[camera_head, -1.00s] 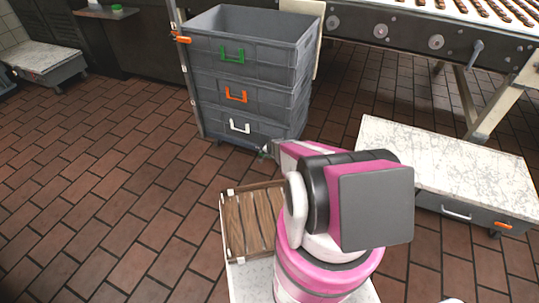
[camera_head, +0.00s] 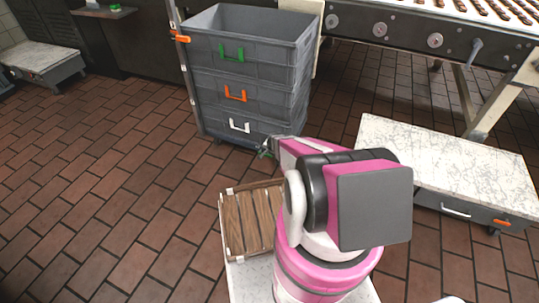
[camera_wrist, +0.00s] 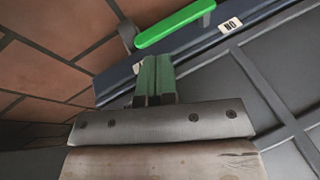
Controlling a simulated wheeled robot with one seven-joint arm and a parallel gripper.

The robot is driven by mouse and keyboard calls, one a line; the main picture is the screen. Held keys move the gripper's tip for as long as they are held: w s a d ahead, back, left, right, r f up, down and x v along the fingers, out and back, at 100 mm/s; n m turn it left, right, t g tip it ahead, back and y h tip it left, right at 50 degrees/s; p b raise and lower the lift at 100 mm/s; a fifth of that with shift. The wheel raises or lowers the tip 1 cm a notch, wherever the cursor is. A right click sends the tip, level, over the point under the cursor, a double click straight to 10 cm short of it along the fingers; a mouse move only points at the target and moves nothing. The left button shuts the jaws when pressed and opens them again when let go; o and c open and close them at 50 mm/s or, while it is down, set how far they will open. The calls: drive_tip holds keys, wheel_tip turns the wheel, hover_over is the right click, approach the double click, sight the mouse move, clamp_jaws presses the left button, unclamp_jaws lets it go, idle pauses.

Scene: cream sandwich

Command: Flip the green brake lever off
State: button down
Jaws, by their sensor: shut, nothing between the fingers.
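The green brake lever (camera_wrist: 178,24) shows at the top of the wrist view as a bright green bar on a grey pivot. It sits beside a dark blue base edge (camera_wrist: 205,50) with a white label (camera_wrist: 230,26) reading ON, seen upside down. My gripper (camera_wrist: 155,62) is shut and empty, its dull green fingers pointing toward the lever. The fingertips look just short of the lever; whether they touch is unclear. In the head view my gripper (camera_head: 266,152) is low at the near bottom corner of the stacked grey crates (camera_head: 262,77), and the lever cannot be made out there.
A wooden-slatted crate (camera_head: 252,220) lies left of my arm. A low marble-topped cart (camera_head: 450,165) stands at right. A conveyor machine (camera_head: 440,35) is behind. The tiled floor (camera_head: 110,190) at left is clear.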

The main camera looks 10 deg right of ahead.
drive_tip(key=s+d+r, duration=0.3)
drive_tip(key=s+r, duration=0.3)
drive_tip(key=r, duration=0.2)
drive_tip(key=shift+r, duration=0.4)
drive_tip(key=shift+s, duration=0.1)
drive_tip(key=s+a+r+n+g, duration=0.1)
drive_tip(key=s+a+r+n, duration=0.2)
drive_tip(key=r, duration=0.6)
drive_tip(key=s+a+r+n+g, duration=0.2)
drive_tip(key=s+a+r+n, duration=0.1)
drive_tip(key=s+r, duration=0.5)
drive_tip(key=s+a+r+n+g, duration=0.2)
drive_tip(key=s+r, duration=0.3)
drive_tip(key=r, duration=0.6)
drive_tip(key=shift+s+a+r+n+h, duration=0.2)
drive_tip(key=shift+s+a+n+h, duration=0.15)
drive_tip(key=shift+n, duration=0.25)
